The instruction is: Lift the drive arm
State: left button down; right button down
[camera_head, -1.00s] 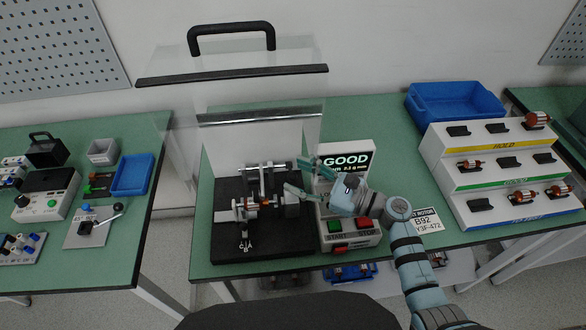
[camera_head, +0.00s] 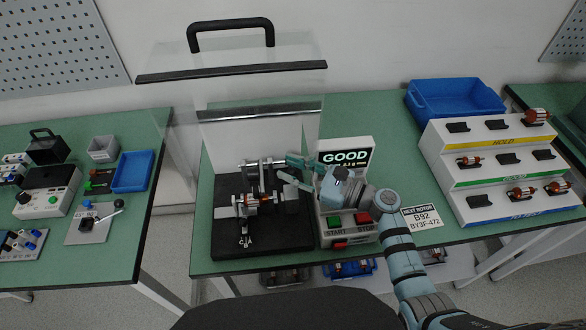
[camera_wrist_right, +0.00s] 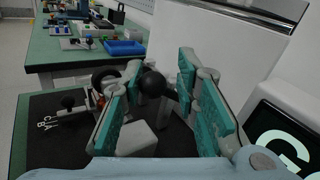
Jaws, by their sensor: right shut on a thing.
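The test stand (camera_head: 228,190) has a black base with a rotor clamped across it; its clear guard (camera_head: 240,62) with a black handle stands raised behind. The drive arm (camera_head: 262,163) is the grey bar across the stand's back. My right gripper (camera_head: 283,168) reaches in from the right at the arm's right end. In the right wrist view, a black ball knob (camera_wrist_right: 152,83) sits between the teal finger pads of my right gripper (camera_wrist_right: 160,82); the pads partly hide what lies behind. My left gripper is not in view.
A control box (camera_head: 345,232) with START and STOP buttons and a GOOD display stands right of the stand, under my right arm. A stepped rotor rack (camera_head: 490,150) and blue bin (camera_head: 455,100) stand further right. Another table with small devices is at left.

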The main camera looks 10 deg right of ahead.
jog(key=w+r+m+p, duration=0.1)
jog(key=p, duration=0.2)
jog(key=r+m+g+h+p, duration=0.1)
jog(key=p, duration=0.1)
jog(key=shift+w+r+m+g+h+p, duration=0.25)
jog(key=shift+w+m+g+h+p, duration=0.05)
jog(key=shift+w+m+p, duration=0.1)
jog(key=shift+w+f, duration=0.1)
jog(key=shift+f, duration=0.1)
jog(key=c, duration=1.4)
grip_release()
jog(key=shift+o, duration=0.8)
jog(key=shift+a, duration=0.1)
jog(key=shift+r, duration=0.2)
